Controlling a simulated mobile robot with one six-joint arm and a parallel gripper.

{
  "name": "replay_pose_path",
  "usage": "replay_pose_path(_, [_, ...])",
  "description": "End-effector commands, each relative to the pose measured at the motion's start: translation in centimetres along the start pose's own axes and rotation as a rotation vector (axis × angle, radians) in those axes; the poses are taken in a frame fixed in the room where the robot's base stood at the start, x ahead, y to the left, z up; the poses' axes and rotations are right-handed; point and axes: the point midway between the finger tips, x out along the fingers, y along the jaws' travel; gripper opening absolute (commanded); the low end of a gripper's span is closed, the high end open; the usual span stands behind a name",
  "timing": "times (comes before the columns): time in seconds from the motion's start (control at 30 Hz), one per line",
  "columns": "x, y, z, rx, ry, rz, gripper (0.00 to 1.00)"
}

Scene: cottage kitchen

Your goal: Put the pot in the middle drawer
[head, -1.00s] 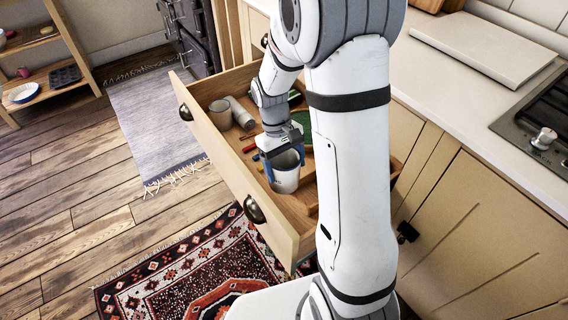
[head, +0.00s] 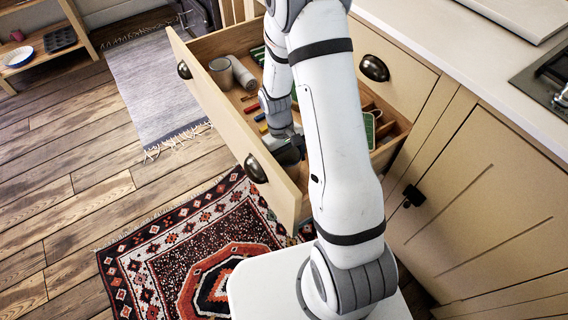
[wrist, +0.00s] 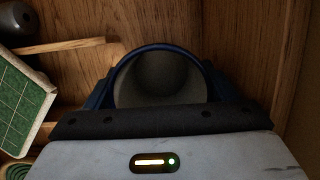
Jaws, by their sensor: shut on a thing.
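The pot (wrist: 160,82) is a round, open-topped grey vessel, seen from above in the wrist view. My gripper (wrist: 158,66) is shut on it, with a blue finger along each side. In the head view my gripper (head: 290,152) is down inside the open drawer (head: 222,118), near its right end, and my arm hides the pot. Wood shows around the pot in the wrist view; whether it touches the drawer bottom I cannot tell.
Grey cylinders (head: 242,76) and small coloured items (head: 262,118) lie in the drawer's left part. A green gridded board (wrist: 22,105) and a wooden divider (wrist: 60,46) are left of the pot. A closed drawer with a dark handle (head: 374,68) is to the right.

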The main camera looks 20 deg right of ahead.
Motion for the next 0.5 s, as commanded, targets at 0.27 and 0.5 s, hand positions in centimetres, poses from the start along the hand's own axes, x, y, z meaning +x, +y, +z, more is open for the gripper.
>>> replay_pose_path(0.27, [1.05,0.03,-0.34,0.001,0.001,0.000,0.42])
replay_pose_path(0.5, [1.35,0.03,-0.41,0.001,0.000,0.000,0.83])
